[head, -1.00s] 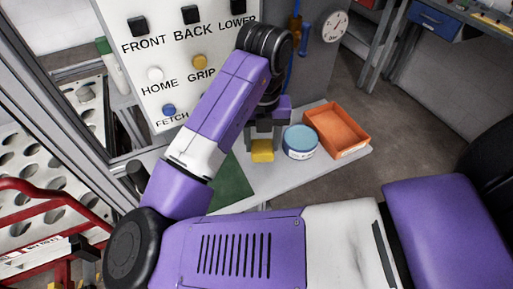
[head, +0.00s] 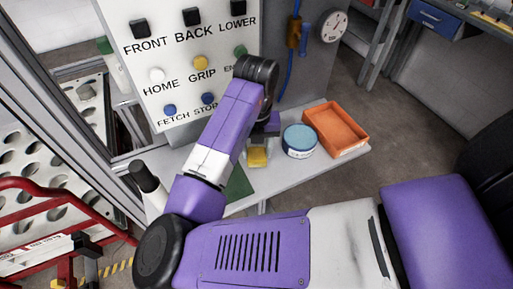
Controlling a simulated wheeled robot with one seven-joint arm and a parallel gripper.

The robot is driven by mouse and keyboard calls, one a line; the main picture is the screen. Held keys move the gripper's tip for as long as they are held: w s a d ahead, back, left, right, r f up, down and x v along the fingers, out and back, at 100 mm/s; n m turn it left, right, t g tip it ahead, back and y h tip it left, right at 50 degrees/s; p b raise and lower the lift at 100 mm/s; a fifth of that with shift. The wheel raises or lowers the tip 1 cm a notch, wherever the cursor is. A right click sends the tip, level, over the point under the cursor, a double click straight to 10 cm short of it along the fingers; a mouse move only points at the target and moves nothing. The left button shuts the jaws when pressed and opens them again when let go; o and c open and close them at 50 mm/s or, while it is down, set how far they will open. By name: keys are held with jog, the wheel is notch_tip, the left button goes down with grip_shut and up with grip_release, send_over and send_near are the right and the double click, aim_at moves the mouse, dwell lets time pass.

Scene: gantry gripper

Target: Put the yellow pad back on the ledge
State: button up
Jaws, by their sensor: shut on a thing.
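The yellow pad (head: 258,158) is at the lower end of my gripper (head: 259,148), in the head view. My gripper is shut on it, and the fingers are partly hidden behind my purple arm. The pad is over the grey ledge (head: 290,176), left of the blue round tin. I cannot tell whether the pad touches the ledge surface.
A blue round tin (head: 300,141) and an orange tray (head: 337,128) stand on the ledge to the right. A dark green mat (head: 238,184) lies left of the pad. A control panel (head: 180,65) with several buttons rises behind. A red rail (head: 60,195) is at left.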

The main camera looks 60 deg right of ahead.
aim_at(257, 150)
jog(key=shift+f, duration=0.1)
jog(key=o, duration=1.4)
jog(key=shift+o, duration=0.2)
notch_tip(257, 150, up, 12)
jog(key=shift+s, duration=0.1)
